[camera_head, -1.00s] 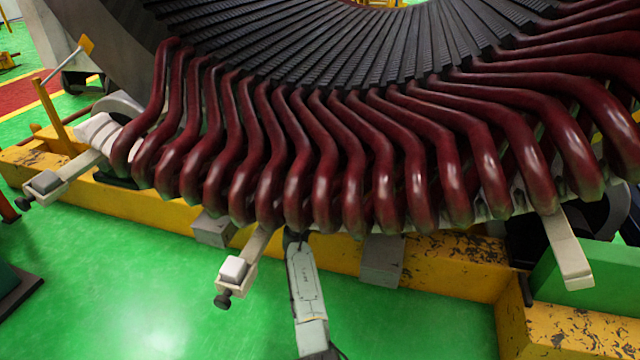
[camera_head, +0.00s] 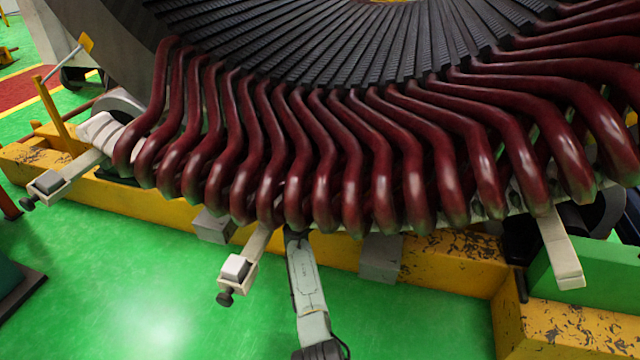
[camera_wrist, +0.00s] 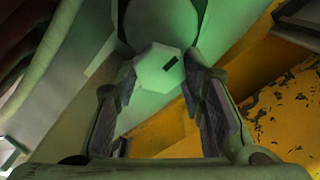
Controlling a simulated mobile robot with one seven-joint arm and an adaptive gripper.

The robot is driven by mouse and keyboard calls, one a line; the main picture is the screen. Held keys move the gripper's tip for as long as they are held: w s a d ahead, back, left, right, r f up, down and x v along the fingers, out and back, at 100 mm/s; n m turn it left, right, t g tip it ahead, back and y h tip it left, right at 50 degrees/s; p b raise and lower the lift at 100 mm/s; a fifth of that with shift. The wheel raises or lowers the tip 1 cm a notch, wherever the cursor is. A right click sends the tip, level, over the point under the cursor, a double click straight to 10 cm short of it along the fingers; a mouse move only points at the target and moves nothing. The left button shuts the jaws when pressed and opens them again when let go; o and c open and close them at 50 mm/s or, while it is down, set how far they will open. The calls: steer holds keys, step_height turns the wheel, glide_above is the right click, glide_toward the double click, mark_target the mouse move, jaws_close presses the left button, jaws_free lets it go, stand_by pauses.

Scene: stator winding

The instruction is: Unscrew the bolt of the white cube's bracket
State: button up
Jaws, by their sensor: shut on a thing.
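The white cube (camera_head: 235,268) sits on the end of a pale bracket (camera_head: 256,243) that comes out from under the red coils in the head view. A dark knob-like bolt (camera_head: 226,297) sticks out of the bracket's front end. My arm runs up just right of this bracket, and its far end is hidden under the coils. In the wrist view my gripper (camera_wrist: 163,76) has its two dark fingers on either side of a pale hexagonal bolt head (camera_wrist: 155,68) with a small dark slot. It is shut on that head. Which bracket the head belongs to is not clear.
Red coils (camera_head: 355,190) hang close above my arm. A yellow beam (camera_head: 450,265) with grey blocks (camera_head: 381,260) runs behind. A grey cube's bracket (camera_head: 48,182) is at left, another pale bracket (camera_head: 563,255) at right. Green floor in front is clear.

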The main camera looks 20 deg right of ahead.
steer(key=o, duration=1.1)
steer(key=shift+o, duration=0.2)
